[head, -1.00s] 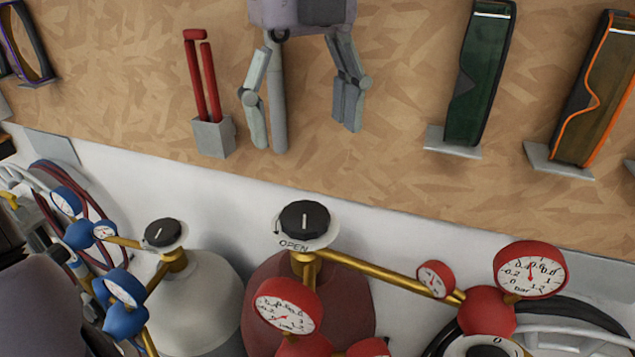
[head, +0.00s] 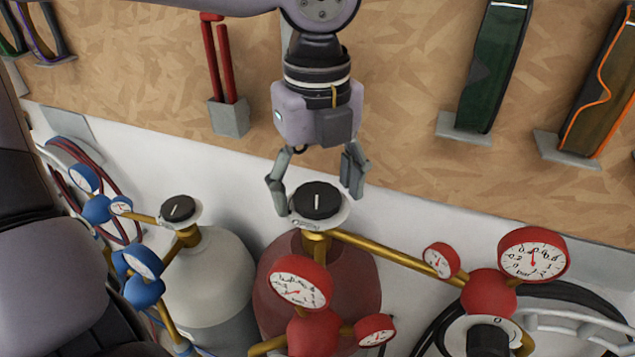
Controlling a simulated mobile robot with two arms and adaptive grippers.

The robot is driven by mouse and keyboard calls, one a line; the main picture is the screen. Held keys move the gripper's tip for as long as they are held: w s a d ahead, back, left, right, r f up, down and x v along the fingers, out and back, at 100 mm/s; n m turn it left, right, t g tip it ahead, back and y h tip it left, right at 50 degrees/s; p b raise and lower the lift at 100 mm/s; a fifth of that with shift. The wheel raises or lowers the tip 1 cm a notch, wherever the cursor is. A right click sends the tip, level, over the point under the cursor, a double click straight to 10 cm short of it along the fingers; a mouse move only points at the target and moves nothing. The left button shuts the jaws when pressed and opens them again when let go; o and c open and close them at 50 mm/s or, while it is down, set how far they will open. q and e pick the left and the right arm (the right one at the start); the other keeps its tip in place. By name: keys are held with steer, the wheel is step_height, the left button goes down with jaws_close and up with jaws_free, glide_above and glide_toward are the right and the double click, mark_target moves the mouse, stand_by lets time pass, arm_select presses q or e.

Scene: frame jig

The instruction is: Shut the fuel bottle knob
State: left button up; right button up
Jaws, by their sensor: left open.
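The fuel bottle (head: 345,270) is the dark red cylinder at the middle bottom of the head view. Its black round knob (head: 317,201) sits on top on a pale dial plate, with a white mark line on its upper face. The "OPEN" lettering seen on the plate before is mostly covered now. My left gripper (head: 318,195) is open and comes down from above, with its fingers apart on either side of the knob in the picture. Its left fingertip overlaps the plate's edge; I cannot tell whether it touches. My right gripper is not in view.
A grey bottle (head: 210,275) with its own black knob (head: 178,209) and blue gauges (head: 143,262) stands at left. Red gauges (head: 299,284) and brass pipes (head: 400,257) crowd the front and right.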

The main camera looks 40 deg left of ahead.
arm_select(q)
steer(key=shift+c, duration=0.3)
steer(key=c, duration=1.1)
